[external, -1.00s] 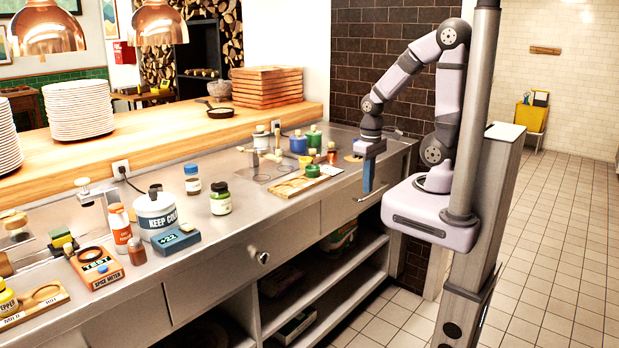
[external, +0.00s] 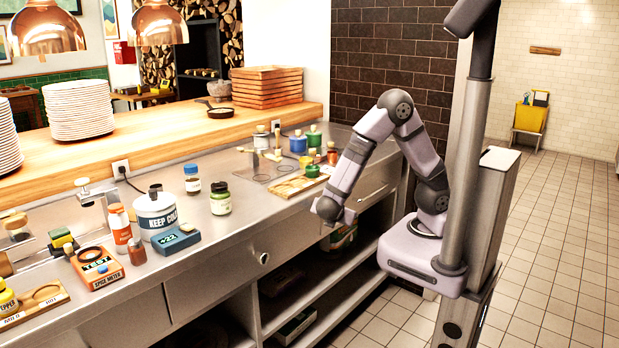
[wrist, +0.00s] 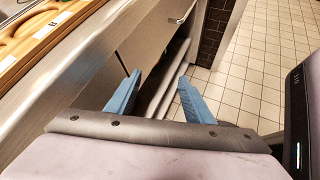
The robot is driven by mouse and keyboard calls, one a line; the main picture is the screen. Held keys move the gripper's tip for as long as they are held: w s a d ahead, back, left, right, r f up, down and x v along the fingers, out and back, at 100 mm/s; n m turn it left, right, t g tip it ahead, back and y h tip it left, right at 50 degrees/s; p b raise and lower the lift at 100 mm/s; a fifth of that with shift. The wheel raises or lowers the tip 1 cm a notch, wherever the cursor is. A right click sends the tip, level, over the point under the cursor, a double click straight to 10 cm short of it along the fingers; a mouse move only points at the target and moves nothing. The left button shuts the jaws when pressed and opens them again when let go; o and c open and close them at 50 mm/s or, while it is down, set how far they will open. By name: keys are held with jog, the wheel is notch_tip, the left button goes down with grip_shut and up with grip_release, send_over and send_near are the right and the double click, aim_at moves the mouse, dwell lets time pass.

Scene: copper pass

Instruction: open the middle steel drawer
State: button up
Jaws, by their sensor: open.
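In the external view my wrist (external: 328,208) is low at the counter front, to the right of and above the knob. In the wrist view the fingers are over the area in front of the counter. A steel drawer front (wrist: 150,38) with a bar handle (wrist: 183,16) shows beyond them, also shut.
Open shelves (external: 320,285) lie below the drawers. The worktop holds jars, a white pot (external: 156,215), a blue timer-like box (external: 177,239) and a wooden board (external: 300,184). The tiled floor (external: 550,230) is clear on the right.

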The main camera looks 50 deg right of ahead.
jog(key=w+a+f+n+t+y+b, duration=0.1)
jog(key=a+f+n+t+b, duration=0.1)
jog(key=a+n+t, duration=0.35)
jog(key=w+a+f+n+t+y+b, duration=0.1)
jog(key=a+n+t+y+b, duration=0.15)
jog(key=a, duration=0.55)
jog(key=n+t+y+b, duration=0.3)
jog(key=n+t+y, duration=0.1)
jog(key=n+y, duration=0.25)
send_near(265, 258)
jog(key=shift+n, duration=0.35)
jog(key=shift+w+f, duration=0.15)
jog(key=shift+w, duration=3.85)
